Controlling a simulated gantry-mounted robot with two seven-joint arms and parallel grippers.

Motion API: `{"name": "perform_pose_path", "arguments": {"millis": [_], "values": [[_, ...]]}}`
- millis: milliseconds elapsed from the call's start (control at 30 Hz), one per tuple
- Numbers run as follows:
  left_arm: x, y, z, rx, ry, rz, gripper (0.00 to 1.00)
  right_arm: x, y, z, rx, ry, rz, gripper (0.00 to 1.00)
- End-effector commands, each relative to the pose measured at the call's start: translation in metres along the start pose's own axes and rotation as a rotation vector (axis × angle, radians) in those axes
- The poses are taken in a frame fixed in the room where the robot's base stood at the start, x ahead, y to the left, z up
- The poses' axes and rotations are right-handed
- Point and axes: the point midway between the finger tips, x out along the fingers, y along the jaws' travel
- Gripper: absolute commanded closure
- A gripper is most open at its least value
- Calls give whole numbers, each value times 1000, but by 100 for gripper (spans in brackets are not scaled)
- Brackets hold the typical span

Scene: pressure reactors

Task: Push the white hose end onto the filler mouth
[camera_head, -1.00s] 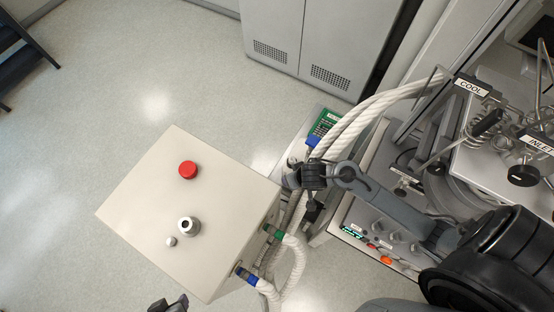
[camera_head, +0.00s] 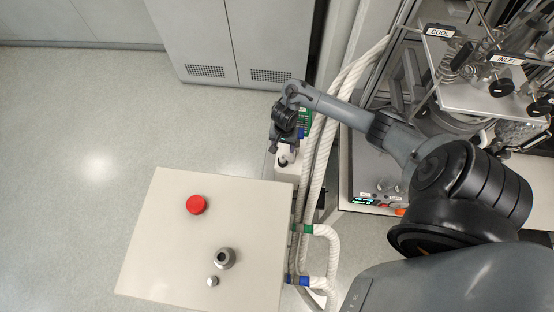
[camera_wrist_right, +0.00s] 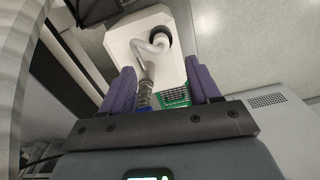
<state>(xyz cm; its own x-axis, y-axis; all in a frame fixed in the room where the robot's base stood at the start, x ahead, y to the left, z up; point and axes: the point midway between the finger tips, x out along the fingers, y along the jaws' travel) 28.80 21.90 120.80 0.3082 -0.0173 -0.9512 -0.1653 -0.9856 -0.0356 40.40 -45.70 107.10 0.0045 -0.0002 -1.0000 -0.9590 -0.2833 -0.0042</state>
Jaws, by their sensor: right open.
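My right gripper (camera_head: 286,146) is above a small white-topped unit behind the beige box. In the right wrist view its purple fingers (camera_wrist_right: 162,88) are apart, with nothing clamped between them. Beyond them is the white unit (camera_wrist_right: 122,42), with a pale bent hose (camera_wrist_right: 150,48) by a dark round fitting (camera_wrist_right: 160,38). A ribbed section (camera_wrist_right: 146,92) lies in line with the gap. I cannot tell for sure which end is the white hose end. A metal neck (camera_head: 225,258), likely the filler mouth, stands open on the beige box. My left gripper is out of view.
The beige box (camera_head: 170,235) also carries a red button (camera_head: 196,204) and a small metal knob (camera_head: 212,281). Thick white hoses (camera_head: 325,145) with green and blue bands run beside it. The reactor bench (camera_head: 480,92) stands right. Floor at left is clear.

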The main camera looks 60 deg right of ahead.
Motion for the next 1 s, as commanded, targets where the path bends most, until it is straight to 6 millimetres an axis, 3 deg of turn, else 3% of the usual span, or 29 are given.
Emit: {"name": "perform_pose_path", "arguments": {"millis": [433, 800, 1000], "values": [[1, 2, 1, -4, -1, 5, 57, 2, 1, -1, 13, -3, 4, 38], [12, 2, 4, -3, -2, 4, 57, 47, 1, -1, 12, -3, 5, 38], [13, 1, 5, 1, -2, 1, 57, 56, 1, -2, 11, -2, 3, 38]]}}
